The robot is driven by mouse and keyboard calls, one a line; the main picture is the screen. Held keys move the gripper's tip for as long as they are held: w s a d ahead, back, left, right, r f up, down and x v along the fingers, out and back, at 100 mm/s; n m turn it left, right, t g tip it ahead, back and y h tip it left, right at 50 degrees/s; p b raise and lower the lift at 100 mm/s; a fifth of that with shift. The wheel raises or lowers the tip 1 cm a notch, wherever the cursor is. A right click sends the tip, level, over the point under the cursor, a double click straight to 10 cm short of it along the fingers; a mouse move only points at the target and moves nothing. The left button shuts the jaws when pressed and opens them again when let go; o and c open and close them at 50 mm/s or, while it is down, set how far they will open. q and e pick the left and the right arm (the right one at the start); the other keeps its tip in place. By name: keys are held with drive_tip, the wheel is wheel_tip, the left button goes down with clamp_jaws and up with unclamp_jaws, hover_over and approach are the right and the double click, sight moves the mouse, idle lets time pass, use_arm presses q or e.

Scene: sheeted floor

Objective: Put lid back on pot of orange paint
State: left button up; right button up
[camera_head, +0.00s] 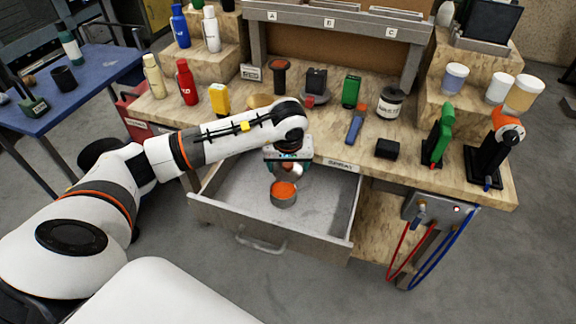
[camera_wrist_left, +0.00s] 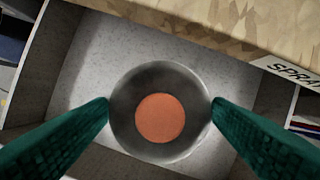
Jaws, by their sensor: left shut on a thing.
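The pot of orange paint (camera_head: 284,199) stands upright in the open drawer (camera_head: 325,241), its orange top facing up and uncovered. My left gripper (camera_head: 288,170) is over the drawer, just behind and above the pot in the head view. It is shut on a round grey metal lid with an orange disc in its middle. In the left wrist view the lid (camera_wrist_left: 160,70) sits between the two dark green fingers, gripped at opposite edges, and hides the pot. The gap between lid and pot is hard to judge. My right gripper is not in view.
The wooden workbench (camera_head: 400,165) is above and behind the drawer, its front edge close to my left gripper. Bottles, a yellow item (camera_head: 219,98), a blue-handled tool (camera_head: 356,123) and a jar (camera_head: 391,102) stand on it. The drawer floor (camera_head: 325,200) around the pot is mostly clear.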

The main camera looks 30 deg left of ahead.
use_arm(q)
drive_tip(key=shift+a+f, duration=0.6)
drive_tip(key=shift+a, duration=0.1)
drive_tip(key=shift+w+a+f+n, duration=0.1)
drive_tip(key=shift+a+f+n, duration=0.2)
drive_tip(key=shift+a+f, duration=0.1)
drive_tip(key=shift+d+f+b, duration=0.2)
drive_tip(key=shift+f+b, duration=0.5)
drive_tip(key=shift+f, duration=0.1)
wheel_tip(320, 180, down, 3)
drive_tip(key=shift+r+b, duration=0.2)
drive_tip(key=shift+b, duration=0.6)
drive_tip(key=shift+f+b, duration=0.75)
drive_tip(key=shift+f, duration=0.05)
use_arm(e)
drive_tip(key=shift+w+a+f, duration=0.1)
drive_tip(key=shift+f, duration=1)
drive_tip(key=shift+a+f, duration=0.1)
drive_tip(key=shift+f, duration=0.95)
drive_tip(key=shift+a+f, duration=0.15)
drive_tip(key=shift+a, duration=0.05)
use_arm(q)
drive_tip(key=shift+f+b, duration=0.15)
drive_tip(key=shift+b, duration=0.6)
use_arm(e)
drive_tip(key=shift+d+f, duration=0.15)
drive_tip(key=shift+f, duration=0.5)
use_arm(q)
drive_tip(key=o, duration=1)
